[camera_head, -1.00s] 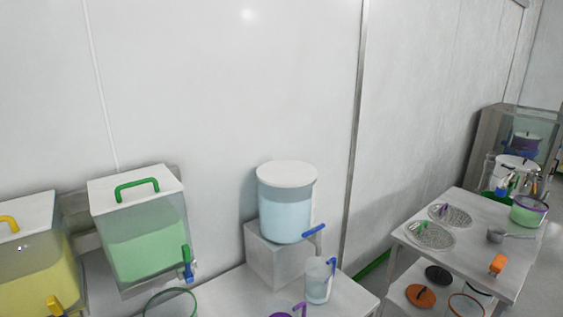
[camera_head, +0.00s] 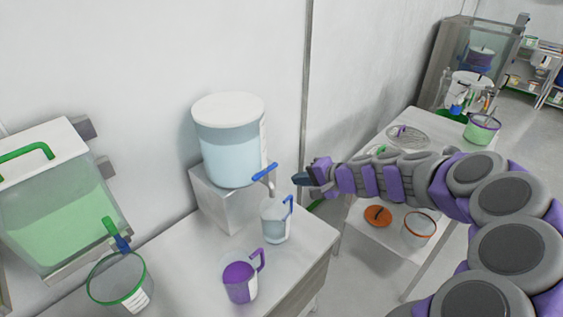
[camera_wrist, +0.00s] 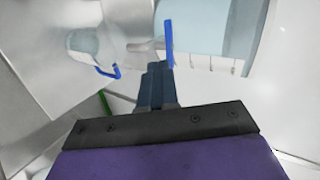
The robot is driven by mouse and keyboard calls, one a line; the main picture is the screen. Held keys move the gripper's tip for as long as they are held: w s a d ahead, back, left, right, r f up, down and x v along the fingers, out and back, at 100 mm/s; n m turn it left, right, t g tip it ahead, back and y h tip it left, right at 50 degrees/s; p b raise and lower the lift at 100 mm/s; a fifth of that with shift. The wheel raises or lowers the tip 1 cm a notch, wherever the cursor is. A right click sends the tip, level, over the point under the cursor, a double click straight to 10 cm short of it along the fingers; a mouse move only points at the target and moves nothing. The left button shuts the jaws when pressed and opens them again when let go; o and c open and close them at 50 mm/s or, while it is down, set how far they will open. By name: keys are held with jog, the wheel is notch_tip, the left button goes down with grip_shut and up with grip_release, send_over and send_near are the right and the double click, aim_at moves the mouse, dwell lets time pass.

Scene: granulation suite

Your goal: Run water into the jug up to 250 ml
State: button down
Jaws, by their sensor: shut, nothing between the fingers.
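A clear tank (camera_head: 228,150) of pale blue liquid with a white lid stands on a grey block. Its tap has a blue lever (camera_head: 265,171), slanting up to the right. The clear jug (camera_head: 274,224) with a blue handle stands upright on the table below the tap; its water level is too small to read. My gripper (camera_head: 297,179) is shut and empty, just right of the lever's end. In the wrist view, the fingertips (camera_wrist: 155,68) appear right by the blue lever (camera_wrist: 168,42); I cannot tell whether they touch. The jug (camera_wrist: 84,42) shows at upper left.
A purple-handled jug (camera_head: 239,280) stands nearer on the same table. A green tank (camera_head: 60,217) with a green-rimmed container (camera_head: 117,280) is at left. My arm reaches across a second table (camera_head: 350,230) at right, holding sieves and lids.

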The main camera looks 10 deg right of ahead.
jog(key=m+t, duration=0.1)
jog(key=m, duration=0.1)
send_near(274, 168)
jog(key=b+x, duration=0.2)
jog(key=x, duration=0.4)
jog(key=shift+a+f+h, duration=0.15)
jog(key=shift+a+h, duration=0.1)
jog(key=shift+h, duration=0.15)
jog(key=shift+w, duration=0.1)
jog(key=shift+d, duration=0.1)
